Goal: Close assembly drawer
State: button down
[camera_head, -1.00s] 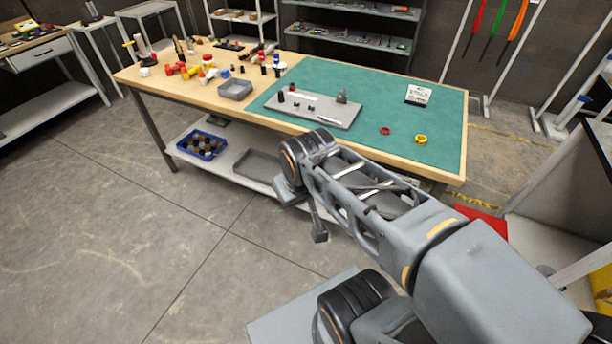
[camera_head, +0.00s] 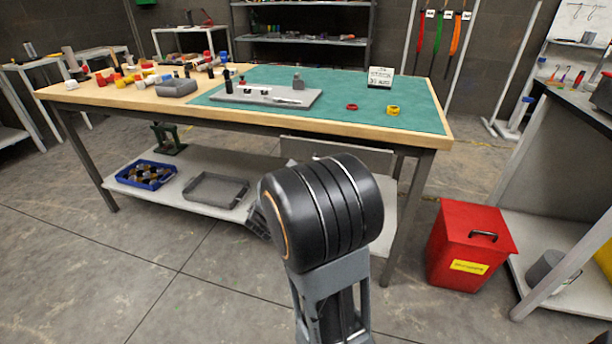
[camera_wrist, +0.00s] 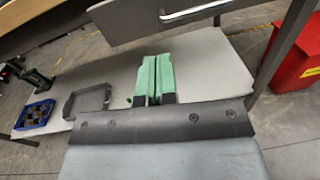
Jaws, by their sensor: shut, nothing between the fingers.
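The assembly drawer (camera_head: 350,152) shows in the head view as a grey front under the right half of the workbench top (camera_head: 130,97). My wrist covers part of it. In the wrist view the drawer (camera_wrist: 130,22) spans the top, with a silver bar handle (camera_wrist: 200,11). I cannot tell how far it stands out from the bench. My gripper (camera_wrist: 153,62) has green fingers pressed together with nothing between them. In the picture they point up toward the drawer front, just below it, with a small gap. In the head view the fingers are hidden behind my arm.
The bench's lower shelf (camera_head: 215,212) holds a blue crate (camera_head: 146,176) and a grey tray (camera_head: 217,189). A table leg (camera_wrist: 282,45) stands right of the drawer. A red bin (camera_head: 468,245) stands on the floor further right. Floor at the left front is clear.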

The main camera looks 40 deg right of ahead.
aim_at(308, 153)
jog(key=w+d+b, duration=0.1)
jog(key=w+d, duration=0.2)
jog(key=d, duration=0.1)
jog(key=w+d+f+n+t+b, duration=0.1)
jog(key=w+d, duration=0.1)
jog(key=d, duration=0.1)
jog(key=w+d+f+n+b, duration=0.1)
jog(key=w+d, duration=0.2)
jog(key=d, duration=0.1)
jog(key=shift+w+d+b, duration=0.3)
jog(key=shift+d, duration=0.05)
jog(key=shift+w+d, duration=0.1)
